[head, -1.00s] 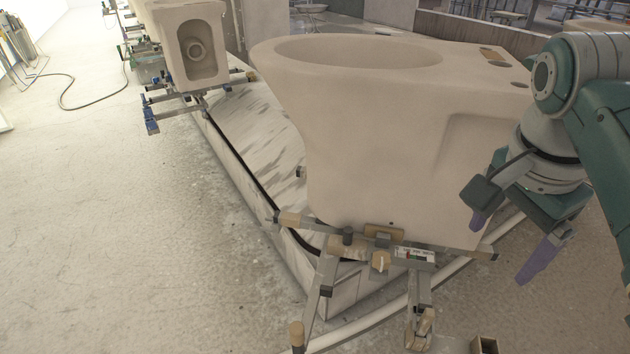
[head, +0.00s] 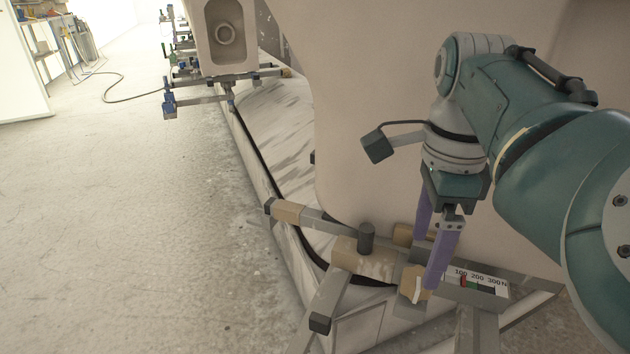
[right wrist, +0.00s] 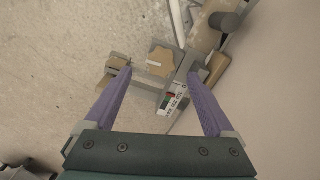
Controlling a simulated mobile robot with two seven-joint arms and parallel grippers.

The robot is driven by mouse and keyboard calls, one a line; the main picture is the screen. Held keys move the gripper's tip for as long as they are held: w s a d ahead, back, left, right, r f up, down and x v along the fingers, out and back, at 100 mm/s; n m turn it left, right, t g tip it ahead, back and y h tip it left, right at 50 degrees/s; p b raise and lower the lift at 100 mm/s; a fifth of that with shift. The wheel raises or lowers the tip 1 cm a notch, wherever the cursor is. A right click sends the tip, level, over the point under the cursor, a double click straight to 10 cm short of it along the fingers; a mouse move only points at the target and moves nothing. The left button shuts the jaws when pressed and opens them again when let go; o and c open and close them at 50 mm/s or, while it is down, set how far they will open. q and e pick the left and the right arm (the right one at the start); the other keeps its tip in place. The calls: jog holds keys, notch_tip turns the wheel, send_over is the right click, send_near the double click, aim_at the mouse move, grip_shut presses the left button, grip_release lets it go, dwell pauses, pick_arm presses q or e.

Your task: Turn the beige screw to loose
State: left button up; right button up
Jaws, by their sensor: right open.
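The beige screw (head: 411,284) is a lobed knob with a white mark, on the clamp frame at the foot of the large beige toilet body. It also shows in the right wrist view (right wrist: 160,62), face on, its white mark lying nearly level. My right gripper (head: 429,262) points down at the screw, with its purple fingers apart. In the right wrist view the open fingertips (right wrist: 161,71) lie to either side of the screw. In the head view one finger partly covers the screw. My left gripper is in neither view.
A force scale (head: 474,281) with red and green marks sits beside the screw. A dark post (head: 366,238) and clamp bars stand to its left. The toilet body (head: 370,110) rises close behind my right gripper. The floor (head: 120,220) at left is clear.

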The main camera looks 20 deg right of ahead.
aim_at(418, 277)
notch_tip(418, 277, down, 6)
jog(key=shift+d+r+b, duration=0.1)
jog(key=shift+r+b, duration=0.05)
jog(key=shift+b, duration=1.1)
jog(key=c, duration=1.4)
jog(key=shift+r, duration=0.1)
